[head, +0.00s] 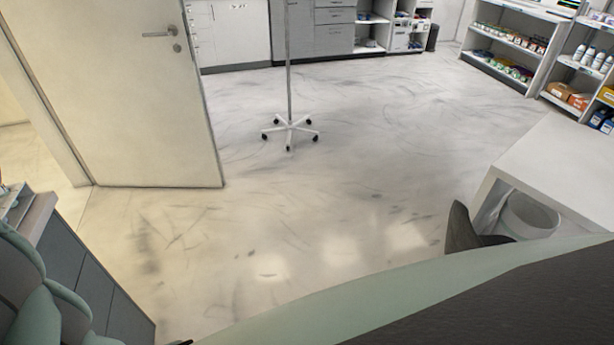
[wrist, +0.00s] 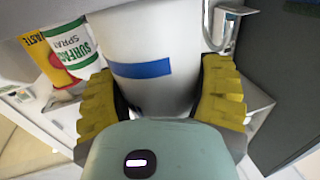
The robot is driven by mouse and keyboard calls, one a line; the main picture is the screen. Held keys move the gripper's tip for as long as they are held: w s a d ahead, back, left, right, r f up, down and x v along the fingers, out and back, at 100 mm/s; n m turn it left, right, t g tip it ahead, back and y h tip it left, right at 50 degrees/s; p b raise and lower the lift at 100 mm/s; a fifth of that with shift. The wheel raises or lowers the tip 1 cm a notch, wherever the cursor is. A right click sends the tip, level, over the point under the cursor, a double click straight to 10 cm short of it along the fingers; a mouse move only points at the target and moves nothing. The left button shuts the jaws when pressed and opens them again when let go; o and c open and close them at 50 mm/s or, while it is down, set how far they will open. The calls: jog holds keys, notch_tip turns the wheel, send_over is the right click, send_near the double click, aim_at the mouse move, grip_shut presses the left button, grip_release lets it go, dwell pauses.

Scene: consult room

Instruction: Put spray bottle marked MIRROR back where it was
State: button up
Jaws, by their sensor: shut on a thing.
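In the wrist view, my gripper (wrist: 160,82), with ribbed yellow fingers, is shut on a white container with a blue band (wrist: 142,69), one finger on each side. The word MIRROR is not readable on it, and its top and lower part are out of view or hidden by my gripper. A white container with a green band reading SURFACE SPRAY (wrist: 73,57) stands to the left of it. My gripper and the held container do not show in the head view.
Beside the surface spray is a yellow container (wrist: 45,55) with a red mark. In the head view, a door (head: 120,95) stands at left, a wheeled pole (head: 290,125) behind open floor, a white desk (head: 560,165) and bin (head: 528,215) at right, and stocked shelves (head: 505,52) beyond.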

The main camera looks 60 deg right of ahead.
jog(key=shift+f, duration=0.1)
jog(key=o, duration=1.3)
jog(key=shift+f+b, duration=0.15)
jog(key=shift+b, duration=0.3)
jog(key=shift+d, duration=0.2)
jog(key=shift+b+v, duration=1.2)
jog(key=shift+v, duration=6.5)
